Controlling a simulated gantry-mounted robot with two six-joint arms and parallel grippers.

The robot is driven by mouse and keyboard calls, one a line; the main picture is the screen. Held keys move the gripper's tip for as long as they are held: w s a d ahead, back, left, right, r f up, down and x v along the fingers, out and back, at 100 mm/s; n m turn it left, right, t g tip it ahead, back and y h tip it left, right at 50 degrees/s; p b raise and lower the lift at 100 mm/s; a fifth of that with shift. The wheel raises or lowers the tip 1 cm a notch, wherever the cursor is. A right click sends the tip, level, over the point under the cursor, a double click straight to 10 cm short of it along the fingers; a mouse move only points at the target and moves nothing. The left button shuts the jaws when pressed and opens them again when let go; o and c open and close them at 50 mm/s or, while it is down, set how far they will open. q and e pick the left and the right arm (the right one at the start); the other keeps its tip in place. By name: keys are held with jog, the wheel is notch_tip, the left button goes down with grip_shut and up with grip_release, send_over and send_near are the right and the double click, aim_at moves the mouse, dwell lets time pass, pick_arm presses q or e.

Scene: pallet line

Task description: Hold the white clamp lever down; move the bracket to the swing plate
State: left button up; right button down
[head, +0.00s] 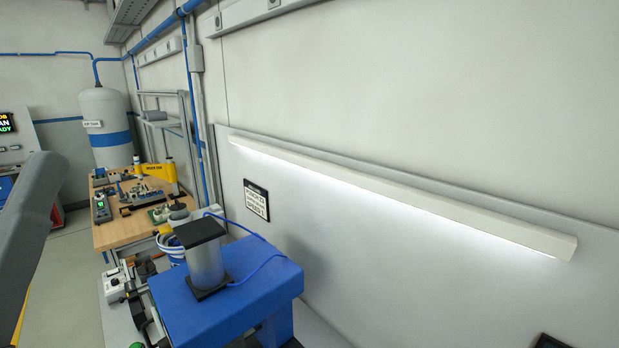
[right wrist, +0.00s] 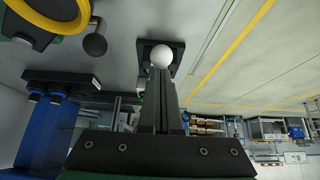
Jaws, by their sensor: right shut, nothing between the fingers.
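In the right wrist view, a white ball knob (right wrist: 161,57), which looks like the end of the white clamp lever, sits in line with the tips of my right gripper (right wrist: 161,88). The dark fingers are together with nothing between them. The knob shows just beyond the fingertips; I cannot tell whether they touch it. A dark square block (right wrist: 146,47) lies behind the knob. My left gripper is not in either view. I cannot make out the bracket or the swing plate in these frames.
A black ball knob (right wrist: 95,44) and a yellow ring (right wrist: 73,25) lie left of the white knob. In the head view, a blue block (head: 245,287) carries a metal cylinder (head: 206,266). A wooden bench (head: 125,232) with several parts stands behind. The wall is close on the right.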

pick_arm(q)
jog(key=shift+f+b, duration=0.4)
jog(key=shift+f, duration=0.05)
pick_arm(e)
jog(key=shift+s+d+f, duration=0.1)
jog(key=shift+f, duration=0.55)
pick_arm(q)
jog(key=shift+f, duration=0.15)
pick_arm(e)
jog(key=shift+f, duration=0.15)
pick_arm(q)
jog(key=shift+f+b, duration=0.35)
jog(key=shift+b, duration=0.15)
pick_arm(e)
jog(key=shift+f, duration=0.5)
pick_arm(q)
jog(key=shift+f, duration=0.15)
pick_arm(e)
jog(key=shift+s+f, duration=0.1)
pick_arm(q)
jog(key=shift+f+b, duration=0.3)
jog(key=shift+b, duration=0.15)
pick_arm(e)
jog(key=shift+d+f, duration=0.1)
jog(key=shift+f, duration=0.3)
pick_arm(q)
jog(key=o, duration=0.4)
